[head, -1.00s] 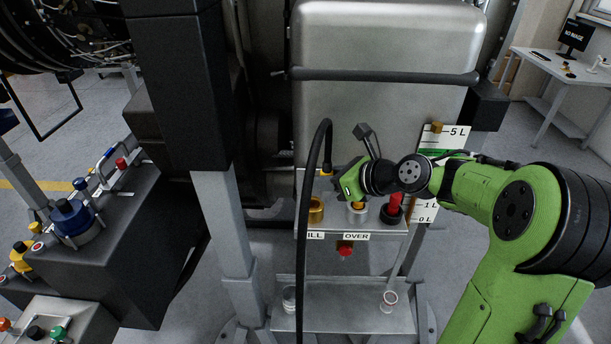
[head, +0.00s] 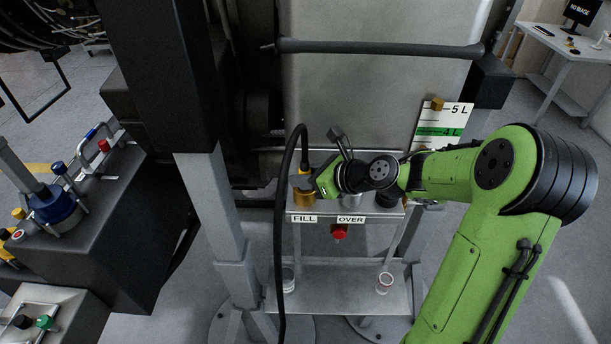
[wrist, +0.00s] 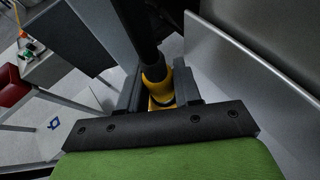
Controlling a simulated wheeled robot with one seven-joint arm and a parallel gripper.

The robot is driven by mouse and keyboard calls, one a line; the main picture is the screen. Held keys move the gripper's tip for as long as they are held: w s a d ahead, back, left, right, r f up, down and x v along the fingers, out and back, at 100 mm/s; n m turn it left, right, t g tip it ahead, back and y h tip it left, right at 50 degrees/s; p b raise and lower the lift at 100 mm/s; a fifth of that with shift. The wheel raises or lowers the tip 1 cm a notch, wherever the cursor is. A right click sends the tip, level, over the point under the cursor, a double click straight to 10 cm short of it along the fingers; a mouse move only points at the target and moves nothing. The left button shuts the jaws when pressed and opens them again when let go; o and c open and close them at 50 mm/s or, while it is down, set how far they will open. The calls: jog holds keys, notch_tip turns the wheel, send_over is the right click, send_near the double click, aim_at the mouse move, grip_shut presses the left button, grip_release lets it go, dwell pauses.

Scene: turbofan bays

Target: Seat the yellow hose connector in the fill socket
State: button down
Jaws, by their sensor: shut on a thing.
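The yellow hose connector (head: 304,171) is at the end of a black hose (head: 281,215) that arches up and over. My gripper (head: 308,180) is shut on the connector, which also shows between the two dark fingers in the wrist view (wrist: 156,78). The brass-coloured fill socket (head: 304,202) stands on the shelf above the FILL label (head: 304,219). The connector is upright just above the socket in the head view. My fingers partly hide the space between them, so I cannot tell whether they touch.
The overflow socket (head: 352,200), above the OVER label (head: 351,219), and a black round fitting (head: 389,200) stand right of the fill socket, close under my arm. A red knob (head: 339,231) is below the shelf. A metal tank (head: 380,95) rises behind, with a level gauge (head: 440,125) at right.

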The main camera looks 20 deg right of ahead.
jog(key=c, duration=1.2)
grip_release()
jog(key=shift+f, duration=0.1)
jog(key=o, duration=0.4)
